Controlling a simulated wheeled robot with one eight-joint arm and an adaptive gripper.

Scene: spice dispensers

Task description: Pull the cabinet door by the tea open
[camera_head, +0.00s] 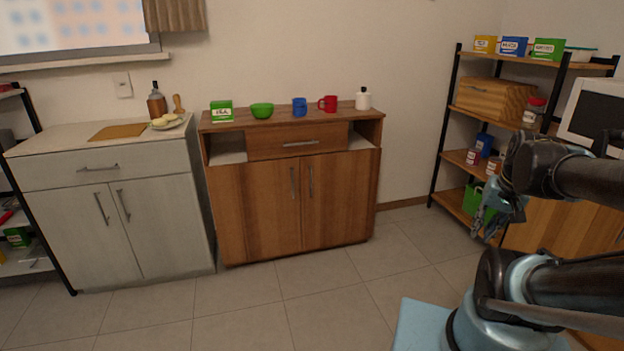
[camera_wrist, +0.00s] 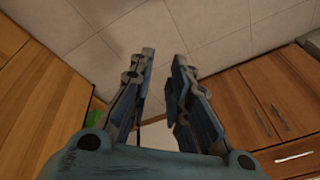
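A green and white box with a label that looks like tea (camera_head: 221,111) stands on the left end of the brown wooden cabinet's top (camera_head: 240,123). Below are two shut doors, the left door (camera_head: 255,215) and the right door (camera_head: 340,205). Their vertical metal handles, left (camera_head: 293,183) and right (camera_head: 311,181), sit close together at the middle. My gripper (camera_head: 484,222) is far to the right of the cabinet, in front of the shelf, pointing down. In the wrist view its two fingers (camera_wrist: 160,68) are apart with nothing between them.
A grey-white cabinet (camera_head: 100,210) stands left of the brown one. A green bowl (camera_head: 262,110), blue mug (camera_head: 299,106), red mug (camera_head: 328,103) and white bottle (camera_head: 363,98) stand on top. A black-framed shelf (camera_head: 437,150) is at right. The tiled floor (camera_head: 330,300) before the cabinet is clear.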

